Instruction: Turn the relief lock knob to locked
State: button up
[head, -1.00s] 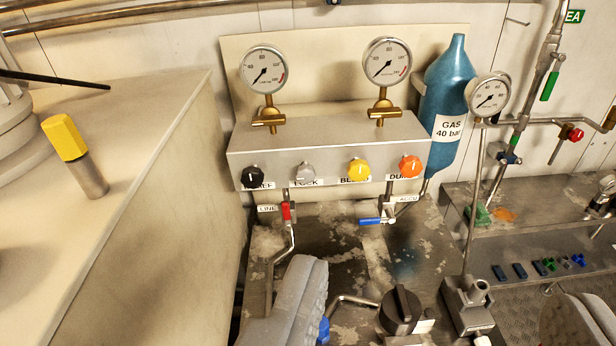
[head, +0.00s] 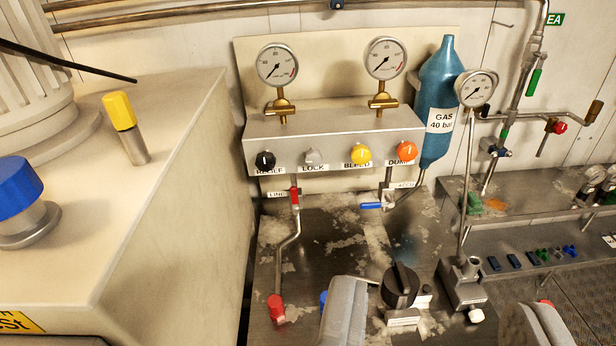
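The grey knob (head: 313,157) above the LOCK label sits on the front of a grey metal box. It stands between the black knob (head: 265,161), whose label is partly covered, and the yellow BLEED knob (head: 361,154). The direction of its pointer is too small to read surely. My gripper (head: 440,320) shows as two grey fingers at the bottom edge, spread wide with nothing held between them. It appears low in the picture, below and to the right of the lock knob, and touches no knob.
An orange DUMP knob (head: 405,151) ends the row. Two gauges (head: 278,66) stand on the box. A red-handled pipe (head: 277,308), a black rotary knob (head: 400,284) and a gauge post (head: 462,275) rise below. A blue gas bottle (head: 440,90) stands right, a pale cabinet (head: 180,200) left.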

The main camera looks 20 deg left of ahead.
aim_at(313, 158)
jog(key=z, duration=0.45)
jog(key=i, duration=0.85)
jog(key=u, duration=0.45)
